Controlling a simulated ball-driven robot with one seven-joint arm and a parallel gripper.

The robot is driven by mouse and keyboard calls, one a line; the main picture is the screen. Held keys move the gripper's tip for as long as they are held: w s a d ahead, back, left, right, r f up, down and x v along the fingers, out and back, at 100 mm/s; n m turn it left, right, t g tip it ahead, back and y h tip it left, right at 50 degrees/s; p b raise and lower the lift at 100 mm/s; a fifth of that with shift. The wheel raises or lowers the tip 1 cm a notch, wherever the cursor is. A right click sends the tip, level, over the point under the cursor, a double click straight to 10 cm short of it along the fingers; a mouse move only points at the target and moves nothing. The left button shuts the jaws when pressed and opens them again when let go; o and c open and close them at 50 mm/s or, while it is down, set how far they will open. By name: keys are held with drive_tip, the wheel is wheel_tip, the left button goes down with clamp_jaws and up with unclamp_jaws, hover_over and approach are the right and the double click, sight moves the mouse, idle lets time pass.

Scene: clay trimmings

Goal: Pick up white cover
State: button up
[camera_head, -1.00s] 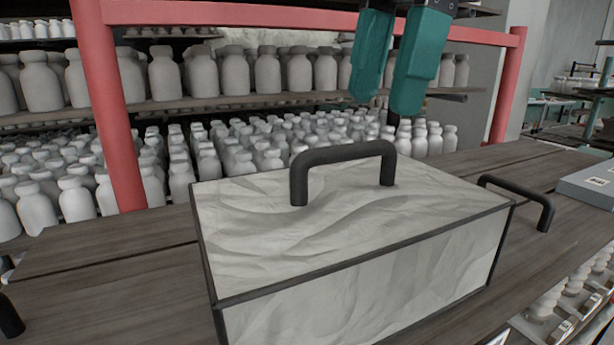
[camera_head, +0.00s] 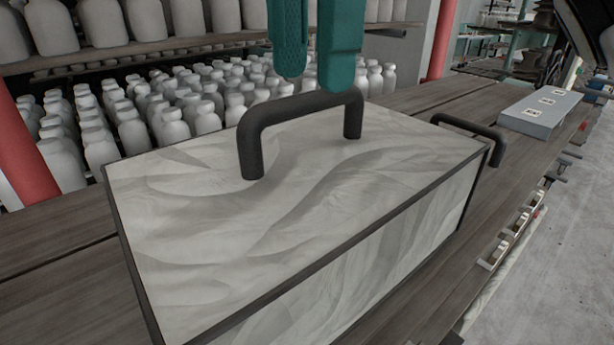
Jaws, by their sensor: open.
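The white cover (camera_head: 200,225) is the marbled white top of a box with dark edges, standing on a wooden bench. A black arched handle (camera_head: 300,108) rises from the middle of its top. My gripper (camera_head: 312,80), with two teal fingers, points down over the handle's far side. The fingers are apart and empty, with a narrow gap between them. The right fingertip overlaps the handle bar in the picture; I cannot tell whether it touches. Whether the cover is separate from the box below is not visible.
Shelves of white bottles (camera_head: 165,122) stand behind, with a red post (camera_head: 25,150) at left. Open floor (camera_head: 570,240) lies at right.

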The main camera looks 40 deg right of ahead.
sight(308, 93)
drive_tip(key=shift+a+f, duration=0.15)
drive_tip(key=shift+f, duration=2.05)
clamp_jaws()
